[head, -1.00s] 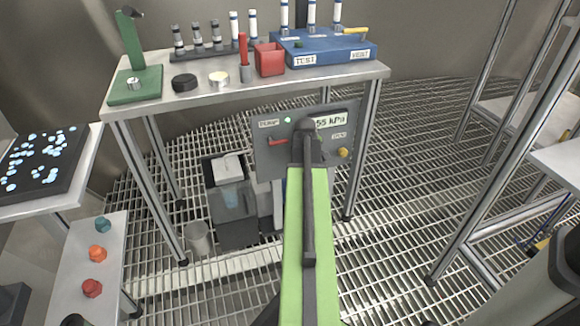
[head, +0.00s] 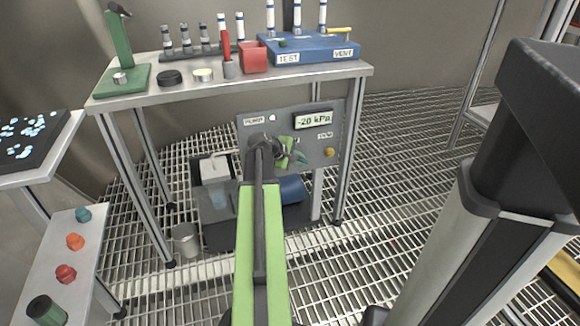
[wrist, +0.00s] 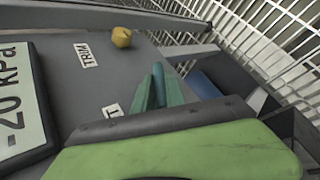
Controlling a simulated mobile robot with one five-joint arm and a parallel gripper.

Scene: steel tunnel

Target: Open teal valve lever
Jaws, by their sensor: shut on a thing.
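The teal valve lever (head: 300,158) is on the grey pump panel (head: 325,142), beside the end of my arm. It also shows in the wrist view (wrist: 158,88), sticking out past the dark edge of a green finger. My gripper (head: 288,153) is at the panel, shut on the teal lever. My arm and finger hide the lever's grip point and pivot. The panel's display (head: 311,121) reads -20 kPa, and it is large at the left in the wrist view (wrist: 22,108).
A yellow knob (head: 330,152) is on the panel, right of the lever. The bench (head: 240,80) above carries a blue TEST/VENT block (head: 315,50), a red box and a green stand. Below left are a container (head: 215,180) and a grey cup (head: 187,240). Grating floor lies at right.

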